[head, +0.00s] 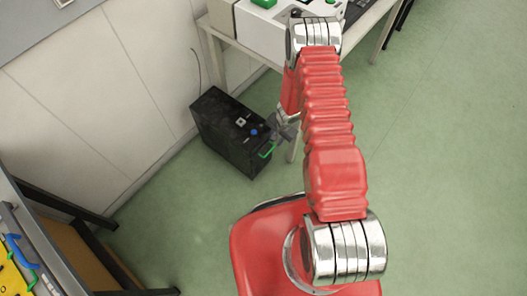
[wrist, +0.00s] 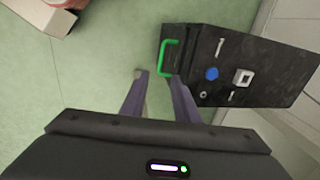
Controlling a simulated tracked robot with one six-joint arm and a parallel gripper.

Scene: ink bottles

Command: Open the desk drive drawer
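The desk drive is a black box (head: 222,125) on the floor, also in the wrist view (wrist: 268,65). Its front has a blue round button (wrist: 212,74), a white square button (wrist: 243,77) and a green U-shaped handle (head: 267,150), also in the wrist view (wrist: 164,56). No gap shows around a drawer front. My gripper (head: 284,130) is just right of the front in the head view. In the wrist view its fingers (wrist: 159,76) are apart and empty. The handle lies just beyond the fingertips, nearest the right one. Whether that fingertip touches it I cannot tell.
A wall (head: 110,80) is on the left. A bench with coloured items (head: 20,255) is at the lower left. Green floor (head: 450,150) on the right is clear.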

